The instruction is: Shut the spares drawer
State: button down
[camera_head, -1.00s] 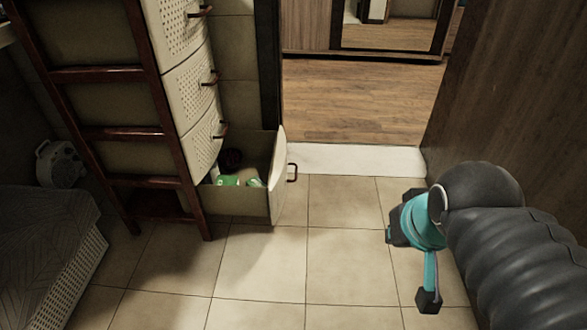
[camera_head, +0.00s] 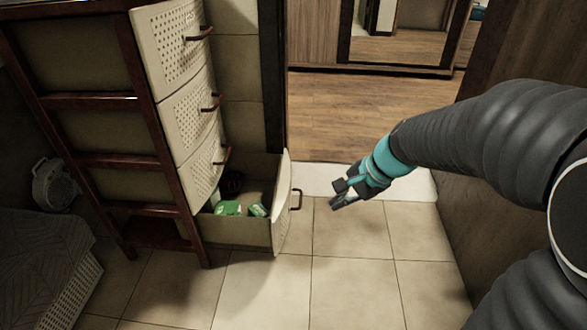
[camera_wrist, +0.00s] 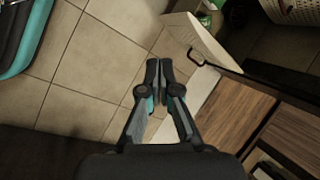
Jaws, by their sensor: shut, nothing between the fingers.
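The spares drawer (camera_head: 262,232) is the bottom drawer of a drawer unit and stands pulled out. Its cream front has a dark handle (camera_head: 297,200). Green and dark items (camera_head: 229,208) lie inside it. In the wrist view, the drawer front (camera_wrist: 200,38) is at the top, with its handle (camera_wrist: 197,57) beyond my fingertips. My gripper (camera_head: 335,203) is to the right of the drawer front, apart from it. It is shut and empty, and its fingertips (camera_wrist: 160,70) are together in the wrist view.
The upper drawers (camera_head: 190,115) are closed, with handles sticking out. A bed (camera_head: 45,265) and a small pale appliance (camera_head: 52,185) are at left. A dark wooden panel (camera_head: 440,225) stands at right. Tiled floor (camera_head: 355,290) is clear in front of the drawer.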

jog(key=w+a+f+m+y, duration=0.1)
jog(key=w+f+m+y, duration=0.1)
jog(key=w+f+m, duration=0.4)
jog(key=m+y, duration=0.1)
jog(key=m, duration=0.4)
send_near(282, 213)
jog(key=s+f+x, duration=0.1)
jog(key=x, duration=0.4)
jog(key=shift+w+a+r, duration=0.35)
jog(key=shift+a, duration=0.05)
